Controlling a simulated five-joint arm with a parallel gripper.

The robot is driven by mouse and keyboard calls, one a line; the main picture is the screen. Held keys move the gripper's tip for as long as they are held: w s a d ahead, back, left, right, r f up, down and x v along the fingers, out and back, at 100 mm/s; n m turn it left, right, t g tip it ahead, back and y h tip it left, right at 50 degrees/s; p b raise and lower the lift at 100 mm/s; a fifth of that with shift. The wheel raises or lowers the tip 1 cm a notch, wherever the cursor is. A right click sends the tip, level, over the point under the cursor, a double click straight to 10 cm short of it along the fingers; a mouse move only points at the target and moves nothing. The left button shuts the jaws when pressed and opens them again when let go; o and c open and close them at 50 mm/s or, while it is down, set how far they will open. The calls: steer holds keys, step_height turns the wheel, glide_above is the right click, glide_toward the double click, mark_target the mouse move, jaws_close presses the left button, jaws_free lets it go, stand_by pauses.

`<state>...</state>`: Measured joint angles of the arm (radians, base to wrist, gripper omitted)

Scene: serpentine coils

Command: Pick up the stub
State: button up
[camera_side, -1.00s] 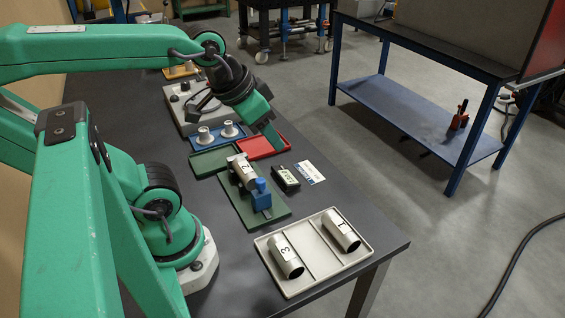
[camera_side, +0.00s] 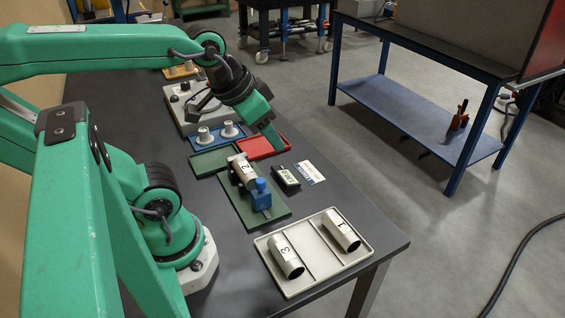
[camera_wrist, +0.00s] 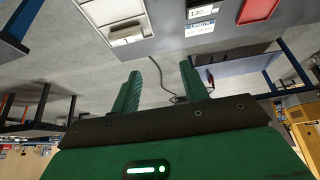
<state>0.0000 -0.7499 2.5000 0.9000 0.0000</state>
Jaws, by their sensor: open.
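Several short pale tubes with black numbers may include the stub; I cannot tell which it is. Tube 1 (camera_side: 341,231) and tube 3 (camera_side: 287,263) lie in separate compartments of a pale tray (camera_side: 310,253). Tube 2 (camera_side: 243,171) lies on the green fixture plate (camera_side: 277,212), beside a blue block (camera_side: 260,194). My gripper (camera_side: 275,138) is open, above and near the red tray, away from all tubes. In the wrist view my gripper's two fingers (camera_wrist: 162,88) are apart with nothing between them.
A red tray (camera_side: 283,146), a green tray (camera_side: 205,162) and a blue holder with white spools (camera_side: 217,139) stand farther back. A small black display (camera_side: 285,177) and a card (camera_side: 310,173) lie right of the fixture. The tabletop's front left (camera_side: 235,275) is clear.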

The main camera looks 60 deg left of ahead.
steer(key=o, duration=0.4)
steer(key=n+g, duration=0.5)
steer(key=n, duration=1.2)
glide_above(246, 167)
steer(key=f, duration=1.2)
steer(key=shift+w+d+f, duration=0.2)
steer(key=shift+d+f, duration=0.05)
steer(key=shift+f, duration=0.1)
steer(key=shift+s+a+f+n+g, duration=0.15)
steer(key=shift+a+f+n+g, duration=0.15)
steer(key=shift+n, duration=0.2)
steer(key=shift+f, duration=1.3)
steer(key=shift+f, duration=0.1)
